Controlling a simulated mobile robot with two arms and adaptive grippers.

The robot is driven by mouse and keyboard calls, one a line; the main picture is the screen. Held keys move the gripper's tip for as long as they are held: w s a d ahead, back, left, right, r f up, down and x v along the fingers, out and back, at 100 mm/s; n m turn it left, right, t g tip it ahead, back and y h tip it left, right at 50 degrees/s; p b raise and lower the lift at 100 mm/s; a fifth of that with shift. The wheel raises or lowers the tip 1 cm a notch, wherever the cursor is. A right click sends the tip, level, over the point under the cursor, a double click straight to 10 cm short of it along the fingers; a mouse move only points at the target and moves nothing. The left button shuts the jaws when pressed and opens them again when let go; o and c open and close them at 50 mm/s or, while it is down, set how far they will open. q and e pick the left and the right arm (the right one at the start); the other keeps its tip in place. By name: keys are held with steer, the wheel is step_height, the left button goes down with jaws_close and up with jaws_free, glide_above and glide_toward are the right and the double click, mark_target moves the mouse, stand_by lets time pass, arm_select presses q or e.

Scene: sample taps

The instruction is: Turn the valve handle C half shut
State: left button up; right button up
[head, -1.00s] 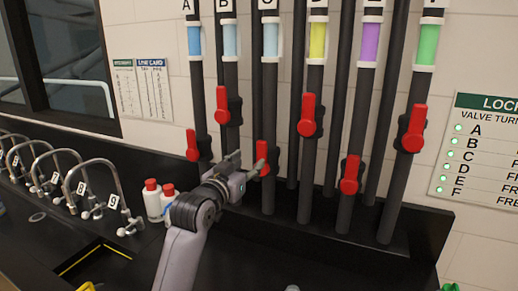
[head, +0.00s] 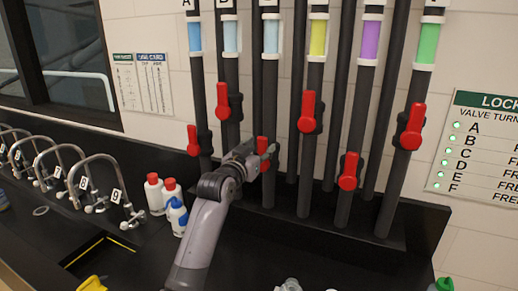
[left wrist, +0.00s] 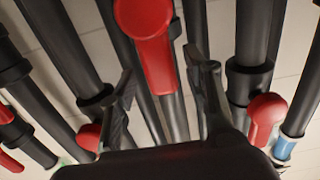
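Valve handle C (head: 263,146) is a short red lever low on the third dark pipe, under a light-blue band. In the head view it is partly hidden by my left gripper (head: 261,157), which is right in front of it. In the left wrist view, which looks turned over, a red handle (left wrist: 148,45), apparently C, lies ahead and between the two fingers of the left gripper (left wrist: 165,85). The fingers are apart, so the gripper is open. I cannot tell whether a finger touches the handle. My right gripper is not in view.
Neighbouring red handles stand close by: B (head: 223,100) at upper left, A (head: 193,140) at left, D (head: 307,112) at right. Bottles with red caps (head: 153,193) and a blue-white bottle (head: 177,216) stand left of my arm. A lock panel (head: 480,145) with green dots hangs at right.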

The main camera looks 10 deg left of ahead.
arm_select(q)
jaws_close()
stand_by(0.3)
stand_by(0.3)
